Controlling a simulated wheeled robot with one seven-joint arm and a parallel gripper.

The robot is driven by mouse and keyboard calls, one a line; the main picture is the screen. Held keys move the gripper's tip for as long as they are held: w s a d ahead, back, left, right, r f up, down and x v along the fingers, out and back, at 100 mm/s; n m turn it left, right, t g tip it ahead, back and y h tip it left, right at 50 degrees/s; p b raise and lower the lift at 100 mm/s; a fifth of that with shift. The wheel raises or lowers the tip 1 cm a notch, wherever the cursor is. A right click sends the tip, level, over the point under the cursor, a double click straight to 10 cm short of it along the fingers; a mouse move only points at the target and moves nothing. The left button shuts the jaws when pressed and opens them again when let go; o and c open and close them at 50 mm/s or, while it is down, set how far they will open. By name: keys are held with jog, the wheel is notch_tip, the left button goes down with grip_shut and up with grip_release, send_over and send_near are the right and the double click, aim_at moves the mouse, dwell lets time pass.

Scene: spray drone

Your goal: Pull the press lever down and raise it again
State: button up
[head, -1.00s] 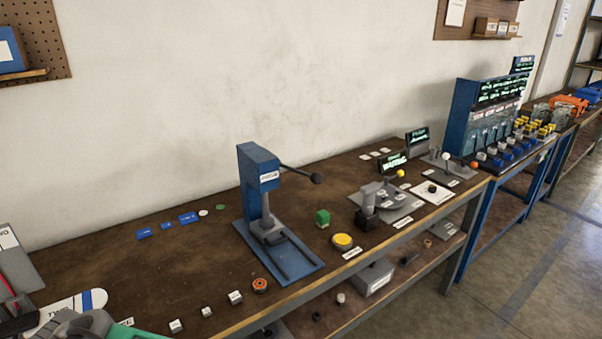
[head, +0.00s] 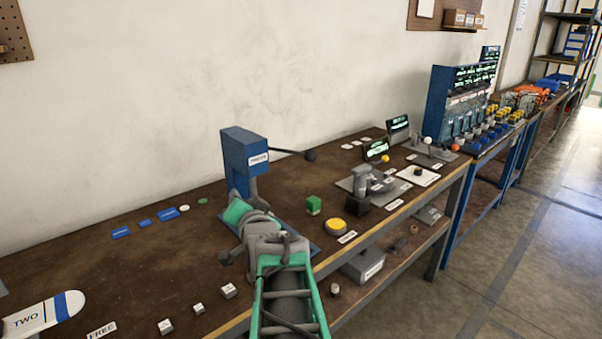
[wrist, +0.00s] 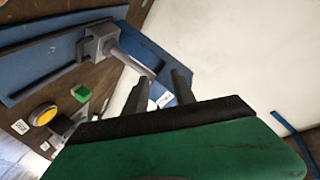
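The blue press (head: 245,160) stands on the wooden bench with its dark lever (head: 288,152) sticking out to the right, near level. The lever ends in a black ball knob (head: 310,155). My arm rises in front of the press in the head view, and my gripper's fingertips cannot be made out there. In the wrist view my gripper (wrist: 158,88) has two dark fingers apart, with nothing seen between them. Beyond the fingers are the press's grey ram (wrist: 100,42) and blue base plate (wrist: 40,55). The lever and knob cannot be made out in the wrist view.
A green block (head: 313,205) and a yellow button (head: 335,224) lie right of the press, near my arm. A grey fixture (head: 364,185) stands further right. Small white blocks (head: 198,308) line the front edge. The wall is close behind the bench.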

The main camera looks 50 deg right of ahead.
aim_at(298, 153)
jog(key=s+d+r+m+h+b, duration=0.1)
jog(key=s+d+r+m+h, duration=0.5)
jog(key=s+d, duration=0.4)
jog(key=shift+h, duration=0.3)
jog(key=p+x, duration=0.1)
jog(key=x, duration=0.7)
jog(key=shift+w+d, duration=0.15)
jog(key=shift+w, duration=0.15)
grip_shut()
